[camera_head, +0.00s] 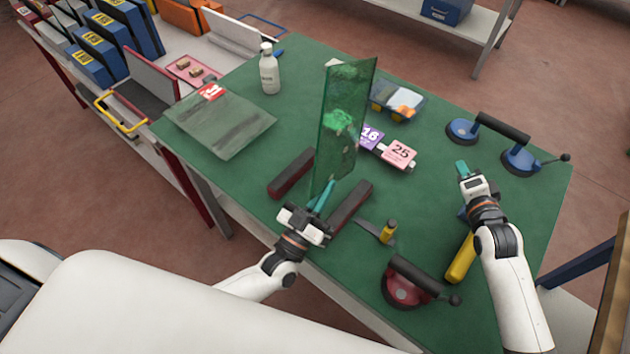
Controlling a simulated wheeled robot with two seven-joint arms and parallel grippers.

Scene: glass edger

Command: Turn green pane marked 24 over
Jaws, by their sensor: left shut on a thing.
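A green glass pane (341,110) stands upright over the green table, seen at a steep angle, with a brighter green smear on its face. No mark 24 can be read on it from here. My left gripper (320,200) is shut on the pane's lower near edge. Two dark padded bars (349,207) lie on the table, one on each side of the pane's lower end. My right gripper (463,172) hangs above the right part of the table, away from the pane; whether its fingers are apart is unclear.
A flat greyish-green pane (222,122) with a red label lies at left, near a white bottle (269,70). Tags 16 (371,137) and 25 (399,153) and a clear tray (397,103) lie behind. Blue (500,140) and red (408,284) suction lifters and a scraper (386,233) lie at right and front.

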